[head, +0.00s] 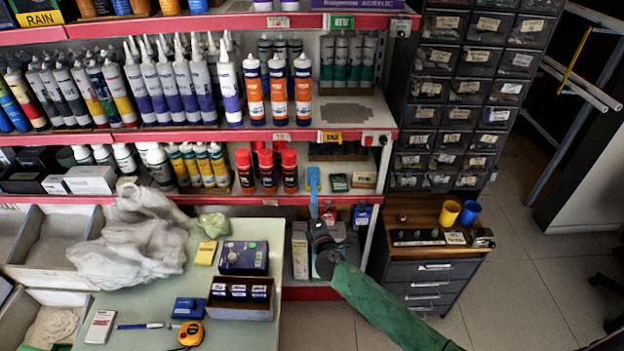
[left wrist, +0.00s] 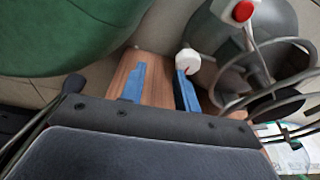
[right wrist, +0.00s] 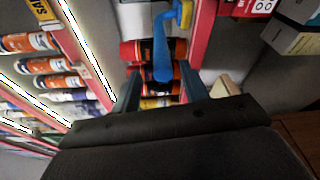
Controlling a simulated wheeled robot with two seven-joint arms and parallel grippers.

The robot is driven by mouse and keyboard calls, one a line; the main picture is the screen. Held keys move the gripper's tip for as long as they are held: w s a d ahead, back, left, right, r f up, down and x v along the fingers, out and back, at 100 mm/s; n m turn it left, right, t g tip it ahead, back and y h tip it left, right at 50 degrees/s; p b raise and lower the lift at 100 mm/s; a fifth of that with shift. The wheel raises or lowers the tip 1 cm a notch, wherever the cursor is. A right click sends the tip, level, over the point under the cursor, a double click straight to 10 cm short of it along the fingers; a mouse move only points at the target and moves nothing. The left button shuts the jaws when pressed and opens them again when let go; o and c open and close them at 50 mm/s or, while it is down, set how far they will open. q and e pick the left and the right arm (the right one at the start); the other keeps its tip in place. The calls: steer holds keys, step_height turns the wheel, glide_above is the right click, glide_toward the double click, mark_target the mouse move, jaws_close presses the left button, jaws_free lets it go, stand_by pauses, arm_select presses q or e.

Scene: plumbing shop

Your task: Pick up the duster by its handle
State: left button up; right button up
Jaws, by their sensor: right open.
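The duster (head: 313,184) shows in the head view as a blue upright shape in front of the red shelf edge. In the right wrist view its blue handle (right wrist: 161,48) runs down from a yellow part (right wrist: 184,13). My right gripper (head: 316,219) is just below the duster in the head view. In the right wrist view the right gripper (right wrist: 161,88) is open, with the handle's lower end appearing between and beyond its fingers; contact cannot be told. My left gripper (left wrist: 160,86) shows only in the left wrist view, with its blue fingers apart and nothing between them.
Shelves with orange-and-black cans (head: 289,171) and many tubes stand behind the duster. A green table (head: 140,305) with a box of small packs (head: 240,312) is at left. A drawer cabinet (head: 425,270) stands at right. A white round knob (left wrist: 188,61) is close to my left gripper.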

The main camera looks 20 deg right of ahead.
mark_target(313, 190)
steer(key=shift+w+d+f, duration=0.1)
steer(key=shift+w+d, duration=0.05)
steer(key=shift+w, duration=0.6)
steer(key=shift+w+d+f, duration=0.1)
steer(key=shift+w+d, duration=0.05)
steer(key=shift+w, duration=0.6)
steer(key=shift+w+d+f, duration=0.1)
steer(key=shift+w+d, duration=0.05)
steer(key=shift+w, duration=0.6)
jaws_close()
